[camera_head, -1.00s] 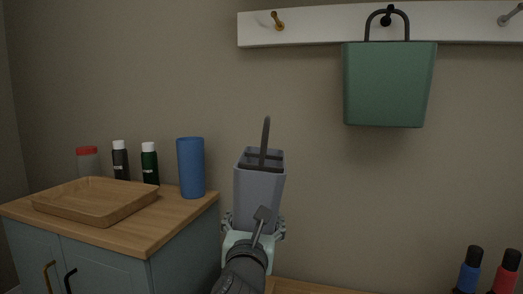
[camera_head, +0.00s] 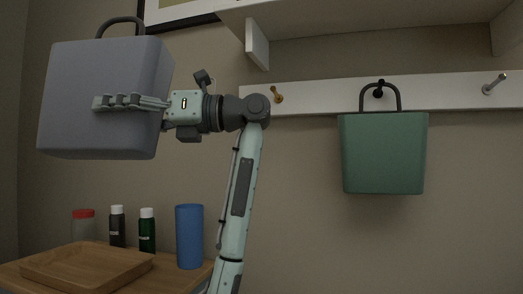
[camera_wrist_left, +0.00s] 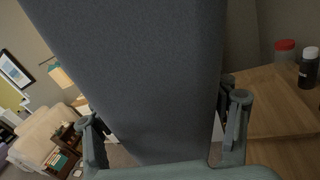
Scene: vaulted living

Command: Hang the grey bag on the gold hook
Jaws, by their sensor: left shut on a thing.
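The grey bag (camera_head: 100,100) hangs in the air at the upper left of the head view, upright, its dark handle arching above it. My left gripper (camera_head: 130,102) is shut on the bag's side. The bag also fills the middle of the left wrist view (camera_wrist_left: 145,70), with the left gripper's fingers (camera_wrist_left: 165,128) on either side of it. The gold hook (camera_head: 277,95) is on the white wall rail, to the right of the bag and apart from it; nothing hangs on it. My right gripper is not in view.
A green bag (camera_head: 382,152) hangs on a black hook (camera_head: 379,91), right of the gold hook. A silver hook (camera_head: 494,84) is bare. A shelf (camera_head: 370,30) juts out above the white rail (camera_head: 310,97). A tray (camera_head: 85,268), bottles and a blue cylinder (camera_head: 189,236) stand below.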

